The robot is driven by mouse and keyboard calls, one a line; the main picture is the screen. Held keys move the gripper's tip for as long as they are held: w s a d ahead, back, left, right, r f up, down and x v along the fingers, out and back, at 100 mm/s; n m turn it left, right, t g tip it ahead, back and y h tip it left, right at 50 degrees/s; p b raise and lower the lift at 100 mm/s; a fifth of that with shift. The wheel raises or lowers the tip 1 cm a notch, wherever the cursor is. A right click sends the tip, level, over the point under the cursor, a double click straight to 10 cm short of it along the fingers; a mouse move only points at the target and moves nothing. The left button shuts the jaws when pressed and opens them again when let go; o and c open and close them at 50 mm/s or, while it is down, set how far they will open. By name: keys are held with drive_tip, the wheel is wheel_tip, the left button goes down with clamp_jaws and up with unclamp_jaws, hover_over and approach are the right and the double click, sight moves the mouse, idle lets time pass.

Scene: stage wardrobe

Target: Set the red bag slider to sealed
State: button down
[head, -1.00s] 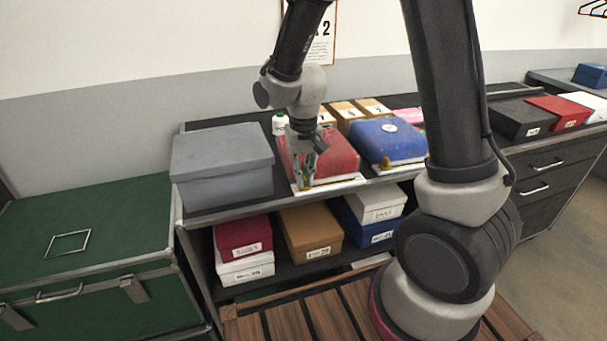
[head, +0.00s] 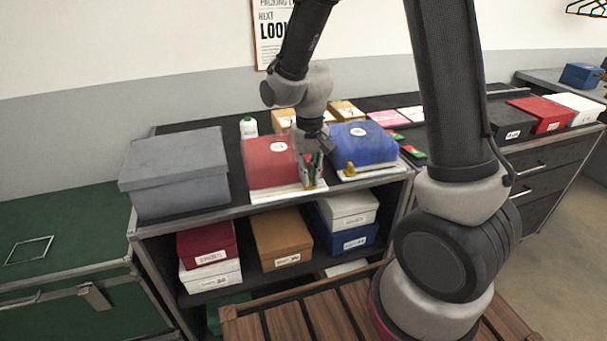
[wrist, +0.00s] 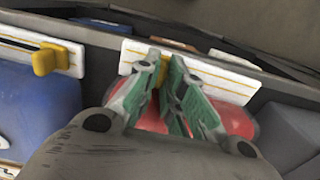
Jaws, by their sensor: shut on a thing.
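The red bag (head: 268,163) lies on the shelf unit's top with a white strip (head: 280,194) along its front edge. My gripper (head: 313,183) is at the right end of that strip in the head view. In the wrist view my gripper (wrist: 168,62) is shut on the yellow slider (wrist: 154,54), which shows partly between the fingertips. The white strip (wrist: 222,82) runs off to the right there, with red fabric (wrist: 238,122) below it. The fingers hide most of the slider and any marks beside it.
The blue bag (head: 365,142) lies close on the right, its yellow slider (head: 350,169) at its strip's left end. A grey box (head: 175,170) stands on the left, and a white bottle (head: 249,128) behind. Lidded boxes fill the shelf below.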

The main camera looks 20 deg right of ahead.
drive_tip(key=shift+d, duration=1.35)
drive_tip(key=c, duration=1.5)
unclamp_jaws()
drive_tip(key=shift+r, duration=0.15)
wheel_tip(320, 180, up, 12)
drive_tip(key=shift+f, duration=0.1)
